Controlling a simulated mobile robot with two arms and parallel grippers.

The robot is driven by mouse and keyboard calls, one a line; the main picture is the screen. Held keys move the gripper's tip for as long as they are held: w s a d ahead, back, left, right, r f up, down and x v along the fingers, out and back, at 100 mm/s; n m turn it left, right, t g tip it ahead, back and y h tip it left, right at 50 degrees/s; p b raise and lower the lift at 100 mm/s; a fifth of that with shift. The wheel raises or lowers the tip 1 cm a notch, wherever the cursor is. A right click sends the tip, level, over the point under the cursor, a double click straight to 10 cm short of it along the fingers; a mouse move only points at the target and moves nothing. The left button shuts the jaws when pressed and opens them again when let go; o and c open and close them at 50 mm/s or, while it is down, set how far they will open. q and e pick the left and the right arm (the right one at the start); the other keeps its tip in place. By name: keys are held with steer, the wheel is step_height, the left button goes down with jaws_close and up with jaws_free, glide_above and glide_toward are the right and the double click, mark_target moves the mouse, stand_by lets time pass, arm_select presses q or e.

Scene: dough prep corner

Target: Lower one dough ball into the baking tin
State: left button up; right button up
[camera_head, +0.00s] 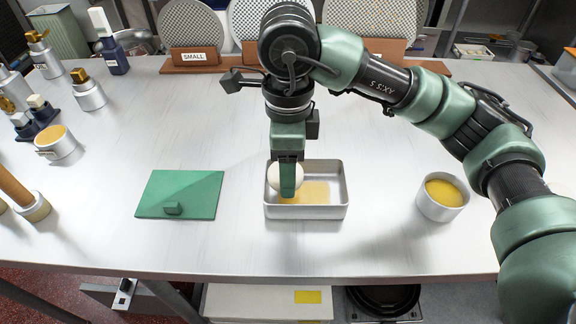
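The baking tin (335,212) is a shallow, silver rectangular tin in the middle of the table. A yellow patch shows on its floor. A pale, round dough ball (274,178) is at the tin's left half, within its outline. My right gripper (288,183) comes down from above with a green finger across the front of the ball. It appears shut on the ball; the far finger is hidden. I cannot tell whether the ball touches the tin floor. My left gripper is not in view.
A green board (180,190) with a small handle lies left of the tin. A round pot of yellow contents (440,200) stands to the right. Bottles and a rolling-pin-like handle (22,190) stand far left. Round mesh discs in a wooden rack (194,60) line the back.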

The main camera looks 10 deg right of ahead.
steer(key=o, duration=1.5)
steer(key=shift+r, duration=0.1)
